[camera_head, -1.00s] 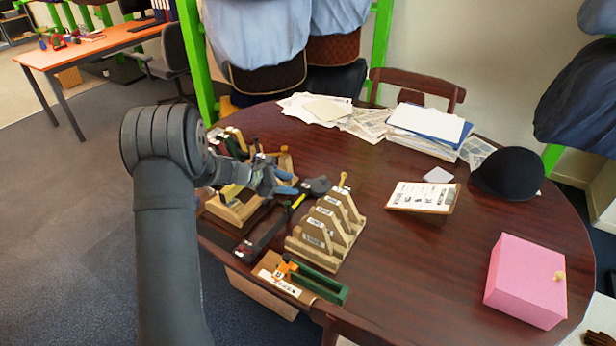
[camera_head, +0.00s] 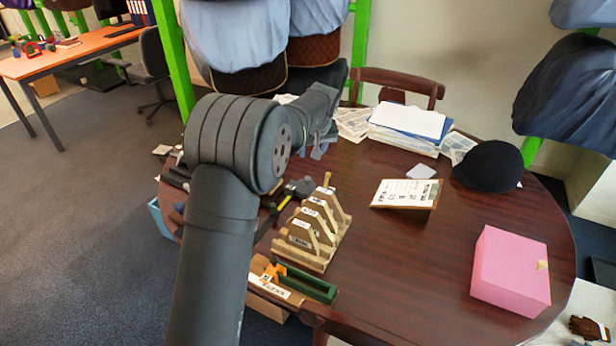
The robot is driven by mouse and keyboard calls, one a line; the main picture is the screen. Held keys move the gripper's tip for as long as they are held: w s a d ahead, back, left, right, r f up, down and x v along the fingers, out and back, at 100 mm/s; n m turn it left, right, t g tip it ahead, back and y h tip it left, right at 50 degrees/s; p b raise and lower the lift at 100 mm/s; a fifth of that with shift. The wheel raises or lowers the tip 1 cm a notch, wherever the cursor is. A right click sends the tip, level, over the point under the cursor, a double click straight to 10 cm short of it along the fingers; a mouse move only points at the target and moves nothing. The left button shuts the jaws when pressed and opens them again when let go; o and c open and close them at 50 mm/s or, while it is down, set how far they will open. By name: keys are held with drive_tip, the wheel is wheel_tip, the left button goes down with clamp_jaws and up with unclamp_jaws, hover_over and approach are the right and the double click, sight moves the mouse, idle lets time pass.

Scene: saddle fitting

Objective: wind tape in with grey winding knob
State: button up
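A dark grey rounded thing (camera_head: 301,187) with a yellow strip (camera_head: 284,203) beside it lies on the table left of the wooden rack. It may be the tape, but it is small and partly behind my arm. I cannot make out a grey winding knob on it. My gripper (camera_head: 322,146) is above the table, beyond the rack and in front of the papers. My own wrist and arm hide part of it. Its fingers are too small and dark to tell whether they are apart, and I see nothing clearly held.
A wooden rack (camera_head: 316,228) with labelled plates and a green tray (camera_head: 306,284) stand at the near edge. A clipboard (camera_head: 405,194), black cap (camera_head: 488,166), paper stack (camera_head: 409,128) and pink box (camera_head: 511,271) are to the right. The table's middle is clear.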

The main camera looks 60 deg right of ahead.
sight(307, 179)
drive_tip(key=x, duration=1.7)
drive_tip(key=shift+w+d, duration=0.1)
drive_tip(key=shift+w, duration=0.05)
drive_tip(key=c, duration=1)
